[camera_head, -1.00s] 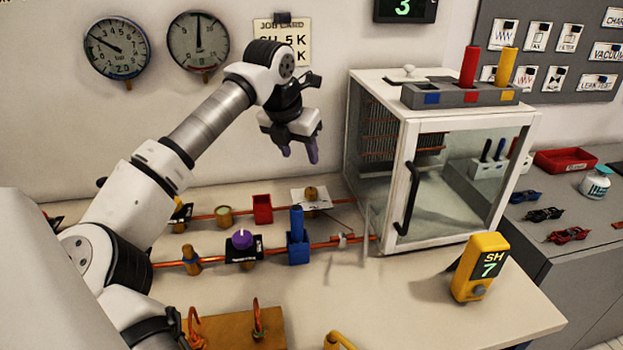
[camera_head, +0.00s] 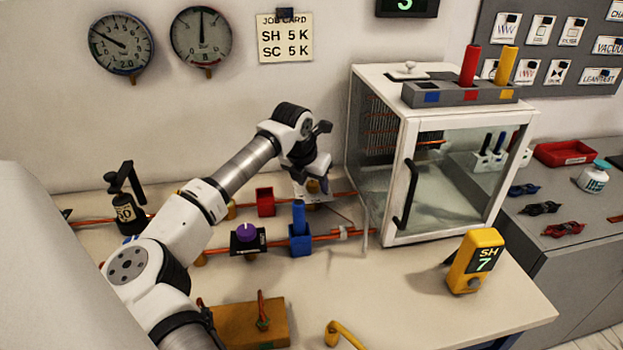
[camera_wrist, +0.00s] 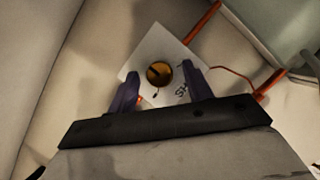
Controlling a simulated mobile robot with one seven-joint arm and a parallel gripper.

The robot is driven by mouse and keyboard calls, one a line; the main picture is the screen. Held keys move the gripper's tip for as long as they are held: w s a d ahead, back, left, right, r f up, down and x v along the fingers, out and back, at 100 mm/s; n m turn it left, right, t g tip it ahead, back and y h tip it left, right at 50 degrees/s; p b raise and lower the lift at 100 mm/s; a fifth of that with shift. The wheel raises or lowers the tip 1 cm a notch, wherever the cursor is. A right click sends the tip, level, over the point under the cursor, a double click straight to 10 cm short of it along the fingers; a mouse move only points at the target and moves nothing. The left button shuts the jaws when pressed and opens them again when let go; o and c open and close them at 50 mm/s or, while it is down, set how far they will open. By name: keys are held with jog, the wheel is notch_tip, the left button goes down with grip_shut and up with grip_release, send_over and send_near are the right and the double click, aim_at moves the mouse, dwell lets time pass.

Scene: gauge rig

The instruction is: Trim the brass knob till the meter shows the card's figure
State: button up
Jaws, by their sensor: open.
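The brass knob (camera_wrist: 158,73) sits on a white plate (camera_wrist: 150,48) with "SH" lettering, seen from above in the wrist view. My gripper (camera_wrist: 158,84) is open, its two purple fingers on either side of the knob's near side in that view; I cannot tell whether they touch it. In the head view my gripper (camera_head: 318,186) is low over the knob and mostly hides it. The job card (camera_head: 285,37) on the wall reads "SH 5 K" and "SC 5 K".
A glass-doored cabinet (camera_head: 400,130) stands close on the right.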

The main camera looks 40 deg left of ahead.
jog(key=c, duration=1)
jog(key=shift+o, duration=0.2)
jog(key=shift+f+n+b, duration=0.15)
jog(key=shift+n+b, duration=0.15)
jog(key=shift+b, duration=0.2)
jog(key=n+b, duration=0.1)
jog(key=b, duration=0.1)
jog(key=n+y+b, duration=0.1)
jog(key=shift+w+d+f+n+g+b, duration=0.1)
jog(key=shift+f+n+g+b, duration=0.05)
jog(key=shift+n+g+b, duration=0.2)
jog(key=n+b, duration=0.2)
jog(key=n+g+y+b, duration=0.1)
jog(key=n+b, duration=0.1)
jog(key=shift+d+r+y+b, duration=0.1)
jog(key=shift+r+y+b, duration=0.1)
jog(key=shift+y+b, duration=0.15)
jog(key=shift+n, duration=0.35)
jog(key=shift+r, duration=0.1)
jog(key=o, duration=1)
jog(key=shift+c, duration=0.2)
